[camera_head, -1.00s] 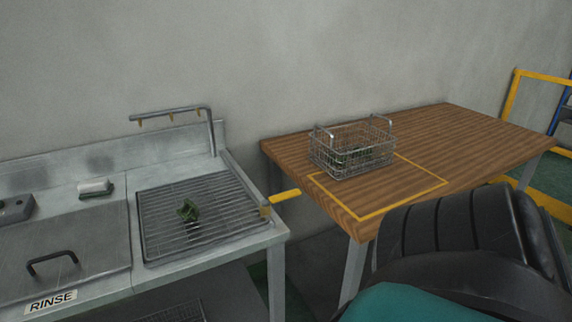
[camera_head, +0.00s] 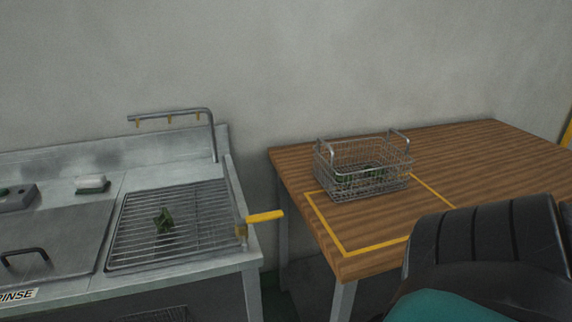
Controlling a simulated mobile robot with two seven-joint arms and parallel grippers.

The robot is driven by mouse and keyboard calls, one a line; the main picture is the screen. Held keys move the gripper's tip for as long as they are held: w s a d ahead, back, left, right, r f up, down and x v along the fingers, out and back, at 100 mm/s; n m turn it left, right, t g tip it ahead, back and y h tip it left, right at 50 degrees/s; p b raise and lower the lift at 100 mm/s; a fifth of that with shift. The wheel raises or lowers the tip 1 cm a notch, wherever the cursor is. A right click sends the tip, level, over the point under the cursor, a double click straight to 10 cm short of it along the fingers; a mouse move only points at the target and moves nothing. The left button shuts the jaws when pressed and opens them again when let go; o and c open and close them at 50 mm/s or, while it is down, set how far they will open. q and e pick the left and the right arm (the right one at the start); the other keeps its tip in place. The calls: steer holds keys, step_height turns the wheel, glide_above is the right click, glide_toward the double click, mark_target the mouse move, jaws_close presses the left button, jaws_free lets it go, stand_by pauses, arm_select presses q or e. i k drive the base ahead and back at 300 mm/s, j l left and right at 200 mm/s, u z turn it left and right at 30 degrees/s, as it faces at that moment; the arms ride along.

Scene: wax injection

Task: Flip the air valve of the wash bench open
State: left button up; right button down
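The steel wash bench (camera_head: 190,262) stands at the left. Its air valve has a yellow lever handle (camera_head: 265,216) on a brass body (camera_head: 241,231) at the bench's right edge. The lever points out to the right, away from the bench, toward the gap before the wooden table. A pipe with several small brass nozzles (camera_head: 170,114) rises at the back of the bench above the drain grate (camera_head: 195,200). A dark green piece (camera_head: 163,221) lies on the grate. Neither of my grippers is in view.
A wooden table (camera_head: 480,150) with a yellow taped outline stands to the right. A wire basket (camera_head: 362,170) with green pieces sits on it. A black and teal padded object (camera_head: 480,255) fills the lower right. A narrow gap separates bench and table.

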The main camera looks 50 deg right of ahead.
mark_target(241, 222)
steer(key=k+l, duration=0.15)
steer(key=l, duration=0.2)
steer(key=k+l, duration=0.1)
steer(key=l, duration=0.25)
steer(key=k+l, duration=0.15)
steer(key=l, duration=0.2)
steer(key=k+l, duration=0.15)
steer(key=l, duration=0.2)
